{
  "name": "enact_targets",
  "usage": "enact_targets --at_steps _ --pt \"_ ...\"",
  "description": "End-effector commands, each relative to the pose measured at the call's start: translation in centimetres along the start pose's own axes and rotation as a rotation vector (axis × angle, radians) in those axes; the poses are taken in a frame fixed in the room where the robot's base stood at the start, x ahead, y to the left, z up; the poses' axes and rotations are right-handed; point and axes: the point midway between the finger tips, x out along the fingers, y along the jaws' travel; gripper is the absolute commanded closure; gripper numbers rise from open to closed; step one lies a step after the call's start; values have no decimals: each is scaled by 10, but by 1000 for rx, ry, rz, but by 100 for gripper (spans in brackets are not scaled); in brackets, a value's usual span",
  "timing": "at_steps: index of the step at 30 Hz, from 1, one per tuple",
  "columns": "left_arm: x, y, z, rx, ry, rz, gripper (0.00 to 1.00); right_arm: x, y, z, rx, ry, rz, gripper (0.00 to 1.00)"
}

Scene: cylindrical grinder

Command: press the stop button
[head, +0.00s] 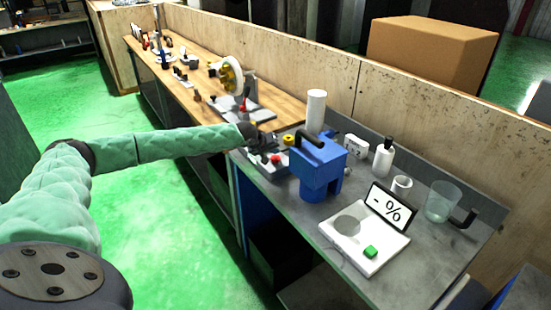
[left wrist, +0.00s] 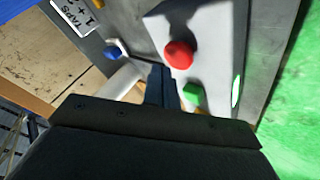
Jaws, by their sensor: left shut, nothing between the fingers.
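The red stop button (left wrist: 179,54) sits on a light grey control box (left wrist: 205,25) in the left wrist view. A green button (left wrist: 194,95) is on the same box, nearer my fingers. My left gripper (left wrist: 162,86) is shut and empty, its fingertips beside the box, apart from the red button in the picture. The gripper partly hides the box. My right gripper is not in view.
A blue machine (head: 318,165) stands close to the right of the box. A scale (head: 345,245), a white bottle (head: 384,158) and a glass beaker (head: 442,202) are on the grey table. The green floor at left is clear.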

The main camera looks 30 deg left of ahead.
Motion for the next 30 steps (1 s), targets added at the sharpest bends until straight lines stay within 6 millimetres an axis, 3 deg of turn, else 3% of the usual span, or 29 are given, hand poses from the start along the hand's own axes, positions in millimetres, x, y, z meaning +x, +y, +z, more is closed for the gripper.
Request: enact_targets --at_steps 30 --pt "5 -4 4 0 0 0 100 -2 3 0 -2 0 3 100"
